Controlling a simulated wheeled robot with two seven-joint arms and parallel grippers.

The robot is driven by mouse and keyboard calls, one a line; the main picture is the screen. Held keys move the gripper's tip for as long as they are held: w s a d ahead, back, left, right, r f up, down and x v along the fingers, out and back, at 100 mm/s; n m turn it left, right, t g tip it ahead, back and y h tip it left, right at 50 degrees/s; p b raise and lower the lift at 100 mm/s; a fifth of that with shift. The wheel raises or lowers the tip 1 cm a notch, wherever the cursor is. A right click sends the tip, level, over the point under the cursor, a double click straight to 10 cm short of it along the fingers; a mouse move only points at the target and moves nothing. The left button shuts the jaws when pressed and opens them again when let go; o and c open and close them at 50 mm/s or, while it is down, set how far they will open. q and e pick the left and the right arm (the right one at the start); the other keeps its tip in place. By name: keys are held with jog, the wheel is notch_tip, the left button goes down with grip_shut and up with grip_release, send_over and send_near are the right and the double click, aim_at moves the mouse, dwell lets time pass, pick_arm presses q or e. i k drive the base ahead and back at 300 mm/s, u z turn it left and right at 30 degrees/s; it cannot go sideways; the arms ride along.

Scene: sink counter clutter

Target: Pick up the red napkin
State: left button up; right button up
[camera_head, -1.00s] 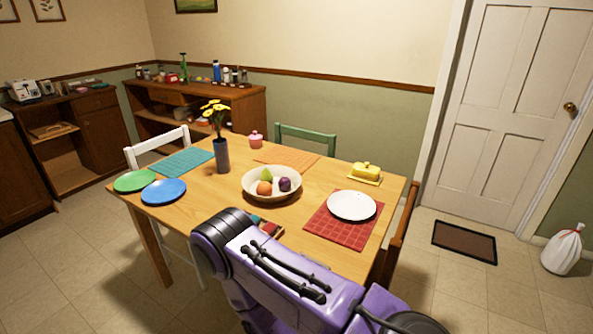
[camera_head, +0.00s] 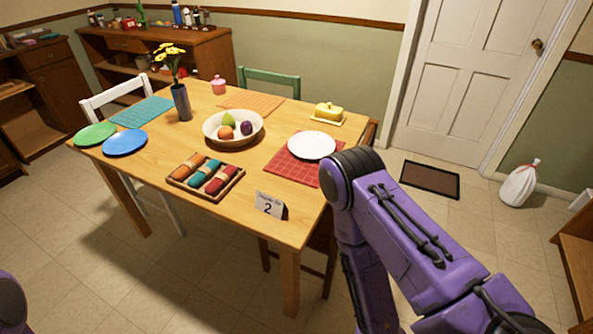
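A wooden tray (camera_head: 178,184) lies near the front edge of the dining table, left of the number card. It holds rolled napkins side by side: an orange one (camera_head: 190,167), a teal one (camera_head: 206,172) and the red napkin (camera_head: 221,179) at the right end. The red napkin is in full view, with a pale band around it. My purple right arm rises at the right of the table, but its gripper is not in view. Only a small purple part of me shows at the lower left corner. My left gripper is not in view.
On the table (camera_head: 262,227) stand a fruit bowl (camera_head: 213,141), a flower vase (camera_head: 182,102), a number card (camera_head: 268,205), a white plate (camera_head: 311,146) on a red placemat (camera_head: 290,168), and a yellow butter dish (camera_head: 328,112). Blue (camera_head: 125,143) and green (camera_head: 95,134) plates lie left. Chairs surround it.

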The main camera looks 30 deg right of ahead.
aim_at(222, 178)
jog(key=z, duration=0.75)
jog(key=i, duration=0.45)
